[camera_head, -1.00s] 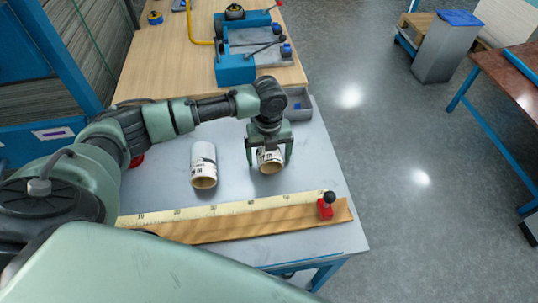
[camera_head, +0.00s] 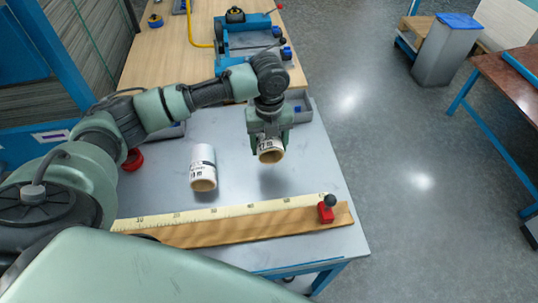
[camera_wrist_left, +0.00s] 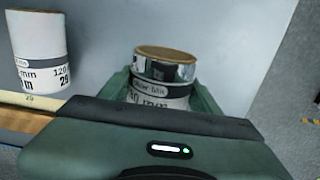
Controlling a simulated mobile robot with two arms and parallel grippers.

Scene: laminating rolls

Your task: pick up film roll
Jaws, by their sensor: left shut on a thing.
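My left gripper (camera_head: 269,146) is shut on a film roll (camera_head: 270,156), white with dark print and a brown core, and holds it above the grey table (camera_head: 240,205). The held film roll (camera_wrist_left: 163,72) also shows between the fingers of my left gripper (camera_wrist_left: 163,92) in the left wrist view, its lower part hidden by the gripper body. A second white film roll (camera_head: 203,168) lies on the table to the left of the held one, and it shows at the upper left of the left wrist view (camera_wrist_left: 40,50). My right gripper is in neither view.
A wooden ruler board (camera_head: 230,226) with a red stop (camera_head: 326,210) runs along the table's front. A blue machine (camera_head: 236,50) stands on the wooden bench beyond.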

